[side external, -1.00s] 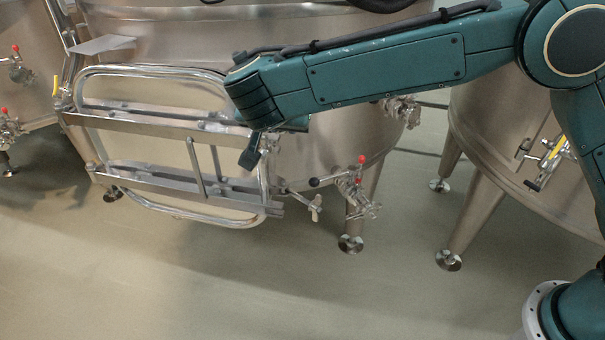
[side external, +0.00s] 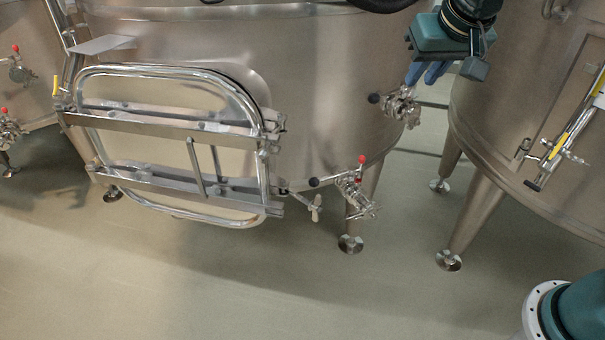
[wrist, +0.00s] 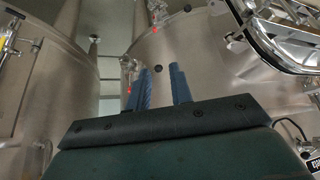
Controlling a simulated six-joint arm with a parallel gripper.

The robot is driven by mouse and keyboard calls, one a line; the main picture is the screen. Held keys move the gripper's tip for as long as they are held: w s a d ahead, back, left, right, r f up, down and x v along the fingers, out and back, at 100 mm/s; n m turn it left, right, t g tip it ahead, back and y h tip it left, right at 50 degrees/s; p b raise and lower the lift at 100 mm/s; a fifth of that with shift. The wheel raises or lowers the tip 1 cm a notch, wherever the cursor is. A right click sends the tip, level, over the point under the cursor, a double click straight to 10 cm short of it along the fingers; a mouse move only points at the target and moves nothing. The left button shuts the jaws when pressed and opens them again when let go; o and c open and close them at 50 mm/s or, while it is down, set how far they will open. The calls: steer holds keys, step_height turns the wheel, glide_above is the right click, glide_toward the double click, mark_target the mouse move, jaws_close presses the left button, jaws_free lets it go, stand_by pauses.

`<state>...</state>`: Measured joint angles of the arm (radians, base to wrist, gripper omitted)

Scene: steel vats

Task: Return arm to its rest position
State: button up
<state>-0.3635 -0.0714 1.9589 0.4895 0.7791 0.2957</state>
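My gripper (side external: 428,74) is at the top right of the side view, raised in front of the middle vat near the gap between two vats. Its blue fingers point down and hold nothing that I can see. In the wrist view the two blue fingers (wrist: 160,82) stand apart with a clear gap between them, so the gripper is open.
The middle steel vat (side external: 330,100) has a framed hatch (side external: 170,145) at its lower left. A valve (side external: 402,105) is just below my gripper, and a red-handled valve (side external: 355,188) is lower. Another vat (side external: 530,120) stands right. The front floor (side external: 250,290) is clear.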

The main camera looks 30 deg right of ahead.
steer(key=s+d+f+n+y, duration=0.1)
steer(key=s+d+f+n, duration=0.1)
steer(key=s, duration=0.8)
steer(key=s+d+f+n+y, duration=0.1)
steer(key=s+d+n, duration=0.1)
steer(key=s, duration=0.8)
steer(key=shift+d+f, duration=0.3)
steer(key=shift+f, duration=0.1)
steer(key=shift+s+f, duration=0.25)
steer(key=shift+s, duration=0.25)
steer(key=shift+c, duration=0.2)
steer(key=c, duration=0.4)
steer(key=shift+w+a+r, duration=0.15)
steer(key=shift+w, duration=0.3)
jaws_close()
steer(key=w+a+f+m+t, duration=0.1)
steer(key=w+a+f+m, duration=0.1)
steer(key=w+a, duration=0.8)
steer(key=w+a+f+m+t+y, duration=0.1)
steer(key=w+a+m, duration=0.4)
steer(key=w, duration=1.2)
steer(key=a+f, duration=0.1)
steer(key=a, duration=0.3)
steer(key=shift+a+f, duration=0.2)
steer(key=shift+a, duration=0.2)
